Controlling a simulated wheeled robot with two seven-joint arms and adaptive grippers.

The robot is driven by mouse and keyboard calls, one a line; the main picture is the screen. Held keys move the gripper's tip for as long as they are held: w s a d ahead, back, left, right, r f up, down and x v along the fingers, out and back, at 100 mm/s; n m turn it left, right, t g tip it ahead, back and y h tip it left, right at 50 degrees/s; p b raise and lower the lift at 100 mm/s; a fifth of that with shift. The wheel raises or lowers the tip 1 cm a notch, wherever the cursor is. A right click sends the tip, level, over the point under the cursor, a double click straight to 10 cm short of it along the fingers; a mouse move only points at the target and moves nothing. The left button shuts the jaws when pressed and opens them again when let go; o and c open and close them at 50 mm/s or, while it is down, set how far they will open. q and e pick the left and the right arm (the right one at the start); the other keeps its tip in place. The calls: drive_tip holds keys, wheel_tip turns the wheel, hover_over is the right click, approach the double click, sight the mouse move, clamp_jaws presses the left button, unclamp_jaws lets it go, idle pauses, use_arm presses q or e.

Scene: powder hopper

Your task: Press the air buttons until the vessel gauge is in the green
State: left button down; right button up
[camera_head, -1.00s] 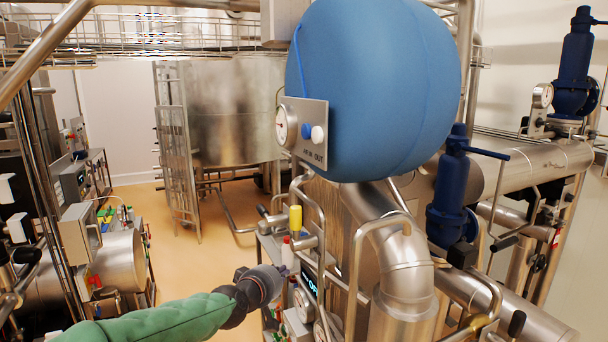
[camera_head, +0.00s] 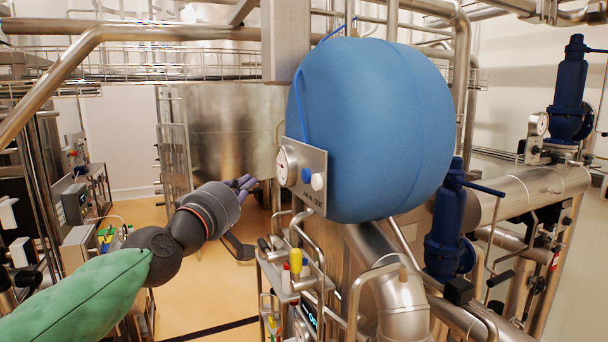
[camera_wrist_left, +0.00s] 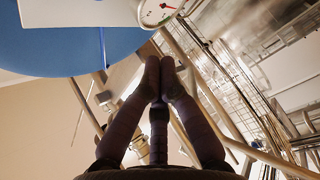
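The blue rounded vessel (camera_head: 375,130) hangs at the centre of the head view. A grey panel (camera_head: 318,160) on its left side carries the round white gauge (camera_head: 285,167), a blue button (camera_head: 306,175) and a white button (camera_head: 317,182) above the AIR IN OUT lettering. The gauge also shows, partly cut off, at the top of the left wrist view (camera_wrist_left: 160,10), with red and green marks; the needle's zone cannot be told. My left gripper (camera_head: 246,183) is left of the panel, apart from it. Its fingertips are together and empty (camera_wrist_left: 160,66). My right gripper is out of view.
Steel pipes and a yellow-capped fitting (camera_head: 295,260) stand below the panel. A blue valve (camera_head: 447,230) stands to the right. A large steel tank (camera_head: 225,130) is behind my left gripper. Free room lies between gripper and panel.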

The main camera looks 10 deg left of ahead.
sight(306, 176)
use_arm(q)
drive_tip(key=shift+w+d+p, duration=0.8)
drive_tip(key=shift+d+p, duration=0.2)
drive_tip(key=shift+d, duration=0.2)
drive_tip(key=shift+w+d+p, duration=0.85)
drive_tip(key=shift+d+p, duration=0.1)
drive_tip(key=shift+d, duration=0.3)
drive_tip(key=shift+w+d+p, duration=0.8)
drive_tip(key=shift+d+p, duration=0.2)
drive_tip(key=shift+d, duration=0.2)
drive_tip(key=shift+w+d, duration=0.25)
drive_tip(key=shift+d, duration=0.1)
